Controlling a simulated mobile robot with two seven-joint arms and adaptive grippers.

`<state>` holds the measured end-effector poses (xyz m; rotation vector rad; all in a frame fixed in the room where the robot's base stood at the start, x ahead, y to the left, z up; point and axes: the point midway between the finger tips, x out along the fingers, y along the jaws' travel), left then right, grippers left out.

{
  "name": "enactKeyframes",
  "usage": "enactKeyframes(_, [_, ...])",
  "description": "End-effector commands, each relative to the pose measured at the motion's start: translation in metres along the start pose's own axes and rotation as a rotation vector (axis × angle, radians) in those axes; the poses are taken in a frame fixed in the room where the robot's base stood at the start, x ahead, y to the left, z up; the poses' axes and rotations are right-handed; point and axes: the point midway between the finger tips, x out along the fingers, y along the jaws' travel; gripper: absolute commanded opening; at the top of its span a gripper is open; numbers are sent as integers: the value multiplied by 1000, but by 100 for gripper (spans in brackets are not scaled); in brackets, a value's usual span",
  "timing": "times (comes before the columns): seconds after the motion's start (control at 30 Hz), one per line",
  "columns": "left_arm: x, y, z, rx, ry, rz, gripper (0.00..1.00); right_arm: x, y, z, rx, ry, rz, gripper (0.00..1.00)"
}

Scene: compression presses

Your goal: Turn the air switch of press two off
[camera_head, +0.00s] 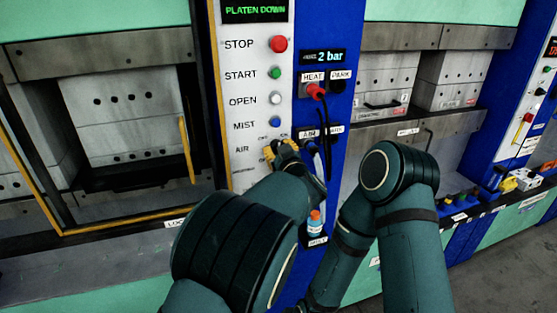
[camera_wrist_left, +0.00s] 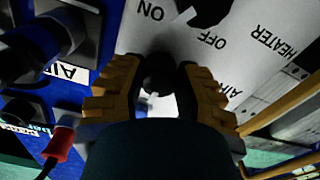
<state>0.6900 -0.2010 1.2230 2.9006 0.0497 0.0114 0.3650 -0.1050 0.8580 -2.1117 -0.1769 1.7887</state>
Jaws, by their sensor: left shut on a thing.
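My left gripper (camera_head: 284,150) is at the AIR row and covers the switch in the head view. In the left wrist view its yellow-and-black fingers (camera_wrist_left: 160,85) are shut around the dark air switch knob (camera_wrist_left: 158,70). My right gripper does not show; only dark teal arm links do.
A red plug with a black cable (camera_head: 316,91) sits in the HEAT socket right of the panel, under a display (camera_head: 323,57) reading 2 bar. An open press chamber (camera_head: 125,110) with a yellow handle (camera_head: 187,150) is left.

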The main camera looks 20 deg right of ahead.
Motion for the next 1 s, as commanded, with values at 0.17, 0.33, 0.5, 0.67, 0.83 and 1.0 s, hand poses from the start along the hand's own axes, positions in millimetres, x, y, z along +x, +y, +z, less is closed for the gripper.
enactKeyframes(0.17, [1,-3,7,-167,-7,-4,0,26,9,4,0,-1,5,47])
enactKeyframes(0.33, [1,-2,7,-307,-7,-4,0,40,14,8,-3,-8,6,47])
enactKeyframes(0.5, [0,0,7,-419,-8,-3,0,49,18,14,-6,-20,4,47])
enactKeyframes(0.67, [0,0,5,-493,-8,-2,0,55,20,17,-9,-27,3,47])
enactKeyframes(0.83, [0,1,5,-538,-8,-2,0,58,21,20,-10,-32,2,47])
enactKeyframes(1.0, [0,2,4,-557,-9,-2,0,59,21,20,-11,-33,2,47])
